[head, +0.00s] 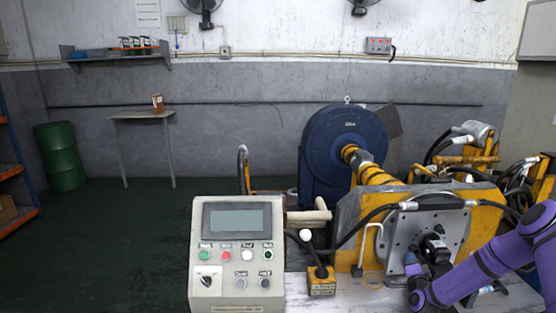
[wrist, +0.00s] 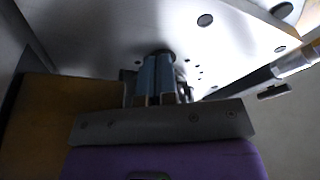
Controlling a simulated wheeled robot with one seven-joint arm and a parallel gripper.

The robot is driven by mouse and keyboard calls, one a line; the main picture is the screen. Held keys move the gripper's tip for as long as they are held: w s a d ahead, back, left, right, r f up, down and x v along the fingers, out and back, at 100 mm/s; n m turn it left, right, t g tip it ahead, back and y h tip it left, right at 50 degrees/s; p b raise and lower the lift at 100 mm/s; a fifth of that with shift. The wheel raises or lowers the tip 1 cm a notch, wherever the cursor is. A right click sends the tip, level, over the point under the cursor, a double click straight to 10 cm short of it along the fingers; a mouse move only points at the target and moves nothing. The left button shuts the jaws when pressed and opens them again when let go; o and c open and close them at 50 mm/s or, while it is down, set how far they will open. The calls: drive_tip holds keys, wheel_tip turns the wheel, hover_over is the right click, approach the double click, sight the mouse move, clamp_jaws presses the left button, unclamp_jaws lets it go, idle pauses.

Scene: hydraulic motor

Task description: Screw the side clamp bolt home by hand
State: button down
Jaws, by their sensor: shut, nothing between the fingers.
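My gripper (head: 432,246) is in front of the grey metal plate (head: 396,232) on the yellow motor stand at the right of the head view. In the wrist view my gripper (wrist: 158,66) has its two blue-grey fingers shut side by side, with nothing seen between them. The fingertips are close to the underside or face of the plate (wrist: 110,25), by a dark round spot (wrist: 165,51). I cannot tell whether they touch it. I cannot make out the side clamp bolt for certain; the fingers and wrist hide part of the plate.
A control box (head: 237,250) with a screen and buttons stands left of the stand. A small yellow box (head: 321,284) and black hoses lie between them. A hose with a metal fitting (wrist: 294,63) runs at the right of the wrist view. The floor at left is open.

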drive_tip(key=shift+w+r, duration=0.15)
drive_tip(key=shift+w, duration=0.2)
drive_tip(key=shift+w+r, duration=0.2)
drive_tip(key=shift+r, duration=0.1)
idle(0.5)
idle(0.5)
drive_tip(key=shift+s+a+f, duration=0.1)
drive_tip(key=shift+a+f, duration=0.15)
drive_tip(key=shift+a, duration=0.05)
drive_tip(key=shift+s+f, duration=0.25)
drive_tip(key=shift+s, duration=0.25)
drive_tip(key=shift+d+v, duration=0.2)
drive_tip(key=shift+v, duration=0.65)
drive_tip(key=shift+d+v, duration=0.2)
drive_tip(key=shift+v, duration=0.6)
drive_tip(key=shift+d+v, duration=0.2)
drive_tip(key=shift+v, duration=0.65)
drive_tip(key=shift+s+r, duration=0.1)
drive_tip(key=shift+r, duration=0.1)
drive_tip(key=shift+d, duration=0.1)
